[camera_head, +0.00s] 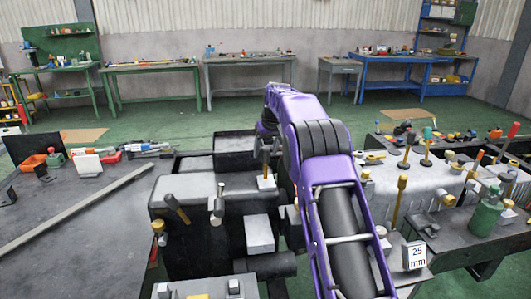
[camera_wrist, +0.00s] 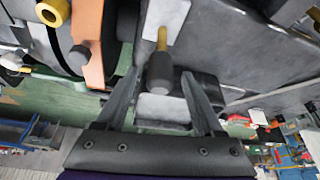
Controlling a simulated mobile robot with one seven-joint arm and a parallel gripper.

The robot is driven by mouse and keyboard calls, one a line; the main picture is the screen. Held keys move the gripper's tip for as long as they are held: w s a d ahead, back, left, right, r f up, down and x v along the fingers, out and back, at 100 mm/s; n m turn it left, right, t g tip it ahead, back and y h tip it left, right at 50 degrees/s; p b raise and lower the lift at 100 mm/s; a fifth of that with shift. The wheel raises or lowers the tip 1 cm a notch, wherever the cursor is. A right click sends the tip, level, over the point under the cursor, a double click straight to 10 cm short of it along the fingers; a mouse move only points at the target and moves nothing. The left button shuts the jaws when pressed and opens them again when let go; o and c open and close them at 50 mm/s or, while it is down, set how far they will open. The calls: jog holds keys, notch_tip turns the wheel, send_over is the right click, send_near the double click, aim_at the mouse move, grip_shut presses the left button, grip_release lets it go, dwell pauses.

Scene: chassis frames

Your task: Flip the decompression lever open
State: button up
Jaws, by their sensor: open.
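In the wrist view a short lever with a dark grey grip (camera_wrist: 161,74) and a brass stem stands out from a light plate (camera_wrist: 168,18). I take it to be the decompression lever, but no label confirms this. My gripper (camera_wrist: 159,78) is open, with one finger on each side of the grip. I cannot tell whether either finger touches it. In the head view a similar lever stands on a pale plate (camera_head: 266,183) beside my purple arm. My gripper is not clearly seen there.
Other levers stand close by, including a brown-handled one (camera_head: 177,208) on the dark machine block and a tall brass one (camera_head: 400,190) at the right. A "25 mm" block (camera_head: 414,256) sits right of my arm. A long bar (camera_head: 75,210) lies on the left table.

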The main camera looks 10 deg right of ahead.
jog(key=shift+w+f, duration=0.2)
jog(key=shift+f, duration=0.25)
grip_shut()
dwell(1.2)
